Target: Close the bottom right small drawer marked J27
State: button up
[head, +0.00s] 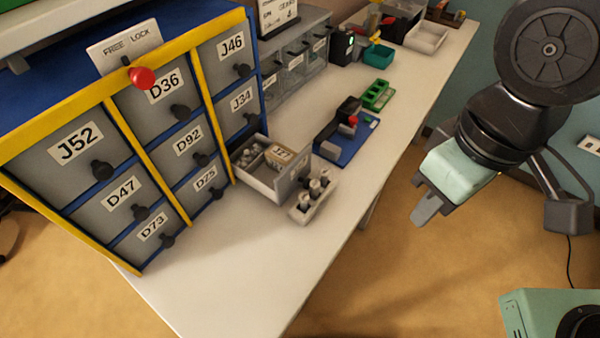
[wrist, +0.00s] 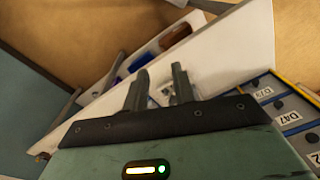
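The open bottom right drawer (head: 290,182) is grey and sticks out from the cabinet (head: 197,75) over the white bench, below the drawer marked J34. It holds small pale parts and a tan box with a label I cannot read clearly. A small tray of upright cylinders (head: 313,195) stands close in front of the drawer. My gripper (head: 428,207) is off the bench's right edge, well to the right of the drawer and apart from it. In the wrist view its two fingers (wrist: 160,90) are apart with nothing held; small grey items show behind them.
Other cabinet drawers, such as D75 (head: 206,182), look shut. A red knob (head: 141,77) sits on the yellow frame. Behind the tray lie a blue board (head: 347,145) and a green block (head: 377,95). The near bench (head: 230,260) is clear.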

jog(key=w+a+f+m+y, duration=0.1)
jog(key=w+f, duration=0.1)
jog(key=w+a+f+m+t, duration=0.1)
jog(key=w+f+m, duration=0.1)
jog(key=w+f, duration=0.1)
jog(key=w+a+f+m+t+y, duration=0.1)
jog(key=w+a+f+m, duration=0.1)
jog(key=w, duration=0.1)
jog(key=shift+w+a+f+y, duration=0.1)
jog(key=shift+w+f+y, duration=0.1)
jog(key=shift+y, duration=0.1)
grip_shut()
jog(key=m+t+y+p, duration=0.1)
jog(key=m+t+y, duration=0.3)
jog(key=m, duration=0.5)
send_near(300, 174)
jog(key=shift+g+y, duration=0.5)
jog(key=shift+g, duration=0.1)
jog(key=x, duration=0.3)
jog(key=w+x, duration=0.1)
jog(key=x, duration=0.1)
jog(key=shift+w+f, duration=0.1)
jog(key=shift+f, duration=0.15)
